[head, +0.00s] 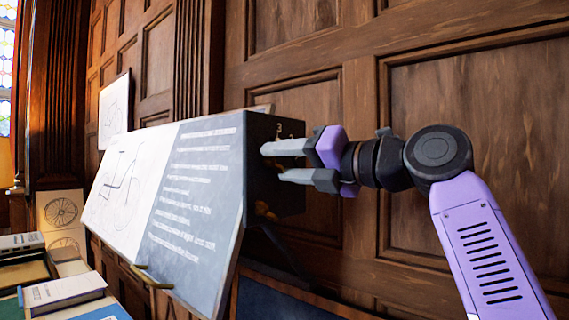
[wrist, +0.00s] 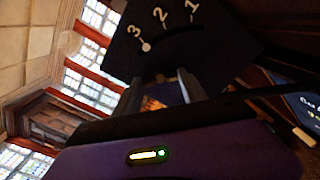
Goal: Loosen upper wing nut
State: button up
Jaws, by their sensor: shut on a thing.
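The drafting board's dark side plate (head: 262,130) faces my arm. In the wrist view this plate (wrist: 205,45) carries the numbers 1, 2 and 3 along a curved slot, with a white dot beside the 3. My gripper (head: 272,162) reaches in from the right with its two grey fingers at the upper part of the plate. In the wrist view the fingers (wrist: 160,82) end at the plate's edge. They are shut on the upper wing nut, which is mostly hidden between them. A brass-coloured lower wing nut (head: 265,210) shows below the fingers.
The tilted board (head: 195,190) bears a bicycle drawing and white writing. Books (head: 65,290) are stacked at the lower left. A panelled wooden wall (head: 480,110) stands close behind my arm. A brass-coloured piece (head: 150,278) sits at the board's lower edge.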

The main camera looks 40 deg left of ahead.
jog(key=shift+f, duration=0.2)
jog(key=o, duration=1.4)
jog(key=shift+r, duration=0.1)
jog(key=shift+c, duration=0.2)
jog(key=d+b, duration=0.1)
jog(key=d, duration=0.7)
jog(key=shift+s+b, duration=0.3)
